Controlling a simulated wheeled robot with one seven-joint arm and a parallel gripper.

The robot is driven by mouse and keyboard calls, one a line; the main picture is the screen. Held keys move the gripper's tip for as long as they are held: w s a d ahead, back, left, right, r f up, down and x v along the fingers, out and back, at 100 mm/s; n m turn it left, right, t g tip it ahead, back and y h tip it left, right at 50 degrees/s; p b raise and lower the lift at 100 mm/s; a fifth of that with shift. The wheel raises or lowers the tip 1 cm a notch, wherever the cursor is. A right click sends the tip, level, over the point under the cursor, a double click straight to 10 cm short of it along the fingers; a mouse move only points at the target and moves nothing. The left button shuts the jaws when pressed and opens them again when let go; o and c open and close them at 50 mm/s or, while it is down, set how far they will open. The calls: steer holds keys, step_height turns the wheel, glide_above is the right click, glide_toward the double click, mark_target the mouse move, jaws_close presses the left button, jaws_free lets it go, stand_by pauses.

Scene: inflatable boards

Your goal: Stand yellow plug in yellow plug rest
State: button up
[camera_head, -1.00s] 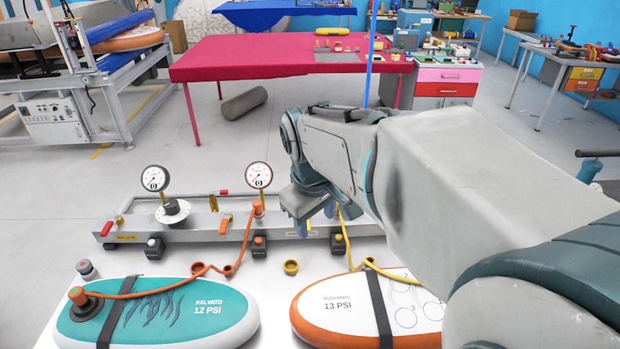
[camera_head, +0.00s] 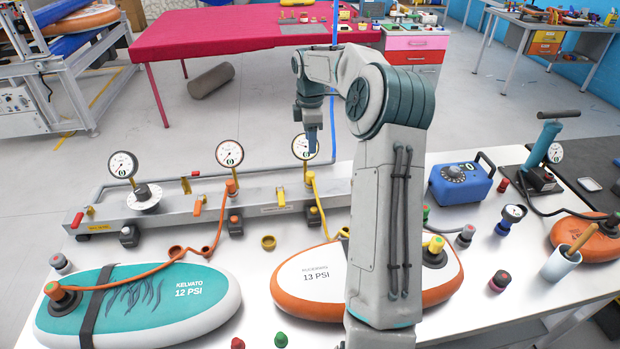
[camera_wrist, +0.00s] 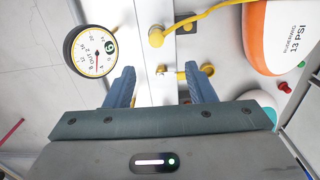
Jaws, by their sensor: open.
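In the head view, a yellow plug (camera_head: 436,244) sits on the dark valve of the orange-and-white 13 PSI board (camera_head: 312,279), just right of my arm. A yellow hose (camera_head: 323,207) runs from the metal rail towards it, partly hidden by my arm. A small ochre-yellow cup (camera_head: 268,242) stands on the table left of that board; it may be the yellow plug rest. My gripper (camera_head: 312,143) is open and empty, above the rail near the right gauge, apart from the plug. The wrist view shows its two fingers (camera_wrist: 160,88) spread over the rail, with the hose's yellow fitting (camera_wrist: 156,37) beyond.
A teal board (camera_head: 150,300) with an orange hose lies at left. The rail (camera_head: 170,205) carries gauges and levers. A blue box (camera_head: 462,182), hand pump (camera_head: 548,145), white cup (camera_head: 562,262) and several small caps stand at right. Bare table shows between the boards.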

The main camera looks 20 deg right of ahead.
mark_target(310, 173)
steer(key=f, duration=0.3)
steer(key=f+p, duration=0.1)
steer(key=f, duration=0.4)
steer(key=shift+w+d+f, duration=0.15)
steer(key=shift+d+f, duration=0.1)
steer(key=shift+f, duration=0.05)
steer(key=shift+w+a+f+p, duration=0.1)
steer(key=shift+f+p, duration=0.55)
steer(key=shift+f, duration=0.8)
steer(key=shift+w+a+f+p, duration=0.1)
steer(key=shift+f+p, duration=0.55)
steer(key=shift+f, duration=0.75)
jaws_close()
